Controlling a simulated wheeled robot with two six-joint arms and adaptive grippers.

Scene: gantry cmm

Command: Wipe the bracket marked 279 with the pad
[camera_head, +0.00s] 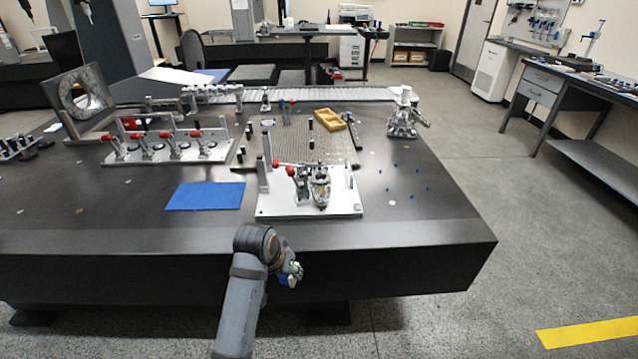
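A metal bracket (320,187) stands on a light fixture plate (338,205) near the front edge of the dark table, beside a red-handled clamp (285,171). No number can be read on it, so I cannot tell whether it is marked 279. My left gripper (291,274) is in front of the table's front face, below the tabletop and apart from the bracket. My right gripper is not in view.
A blue mat (205,196) lies left of the fixture plate. A longer plate with several red-handled clamps (168,149) stands behind it. A yellow tray (329,119) and a grey metal device (405,117) stand farther back. The tabletop right of the fixture is mostly clear.

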